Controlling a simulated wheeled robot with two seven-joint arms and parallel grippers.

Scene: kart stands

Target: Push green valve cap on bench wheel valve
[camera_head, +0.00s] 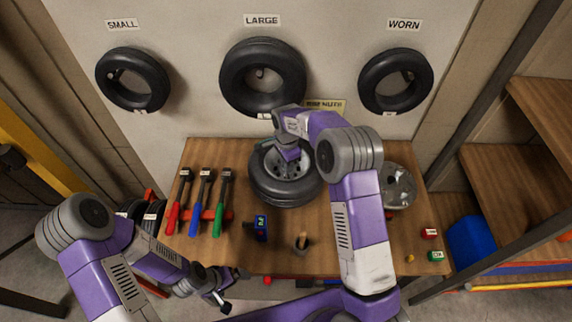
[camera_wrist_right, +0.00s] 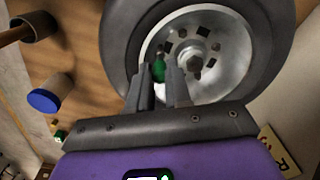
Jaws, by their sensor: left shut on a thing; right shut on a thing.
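The bench wheel (camera_head: 262,190), a black tyre on a grey rim, lies flat on the wooden bench. My right gripper (camera_head: 288,152) reaches down over its rim. In the right wrist view, the green valve cap (camera_wrist_right: 158,69) shows at the fingertips of my right gripper (camera_wrist_right: 160,84), which is shut on it, above the rim. The valve itself is hidden, so I cannot tell whether the cap touches it. My left gripper (camera_head: 218,290) is off the bench's front edge, low at the left, shut on a small dark thing (camera_head: 226,307) that is hard to make out.
A silver dish (camera_head: 400,190) is at right, partly behind my arm. Tyres (camera_head: 262,105) hang on the wall.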

